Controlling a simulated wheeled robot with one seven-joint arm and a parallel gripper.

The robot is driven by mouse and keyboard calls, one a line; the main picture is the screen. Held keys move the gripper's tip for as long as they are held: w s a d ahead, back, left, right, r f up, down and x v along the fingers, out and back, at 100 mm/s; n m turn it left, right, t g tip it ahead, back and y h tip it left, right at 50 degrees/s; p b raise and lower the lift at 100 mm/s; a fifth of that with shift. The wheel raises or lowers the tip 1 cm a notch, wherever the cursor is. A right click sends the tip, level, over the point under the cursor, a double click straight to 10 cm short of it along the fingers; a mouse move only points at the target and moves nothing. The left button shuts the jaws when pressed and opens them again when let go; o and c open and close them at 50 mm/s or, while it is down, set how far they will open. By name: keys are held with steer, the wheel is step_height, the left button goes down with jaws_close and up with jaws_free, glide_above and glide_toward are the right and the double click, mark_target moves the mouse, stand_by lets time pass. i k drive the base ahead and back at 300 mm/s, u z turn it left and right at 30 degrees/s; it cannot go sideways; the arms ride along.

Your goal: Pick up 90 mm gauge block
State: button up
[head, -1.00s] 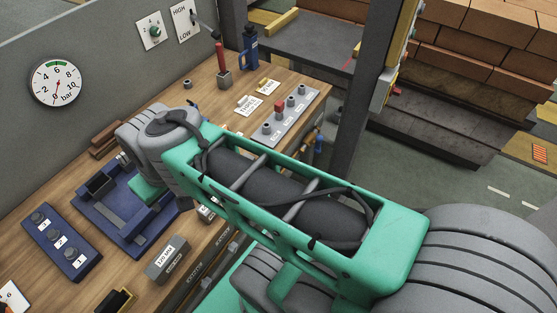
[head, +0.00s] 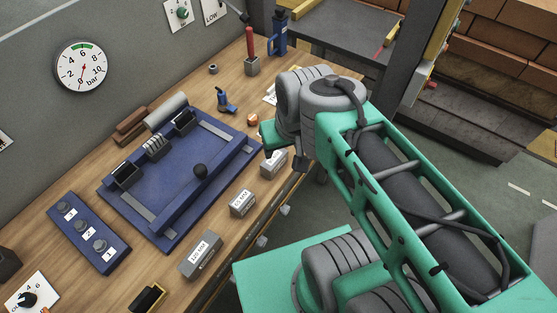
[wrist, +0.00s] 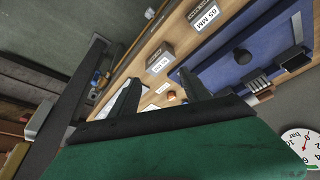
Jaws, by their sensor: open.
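Three grey gauge blocks stand in a row along the bench's front edge in the head view. The nearest is labelled 120 MM (head: 200,255). The middle one (head: 243,203) seems to match the 65 MM block (wrist: 207,16) in the wrist view. The farthest block (head: 273,163) sits just left of my arm; it also shows in the wrist view (wrist: 160,58). Its label is too small to read surely, but it could be the 90 mm one. My gripper (wrist: 159,76) is open and empty, its fingers apart, with that farthest block beyond the tips.
A blue fixture (head: 180,220) fills the middle of the wooden bench, with a blue panel of numbered knobs (head: 88,235) left of it. A dark post (head: 425,55) rises beyond my arm.

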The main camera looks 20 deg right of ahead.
mark_target(269, 168)
steer(key=u, duration=4.2)
steer(key=k, duration=0.9)
steer(key=z, duration=0.85)
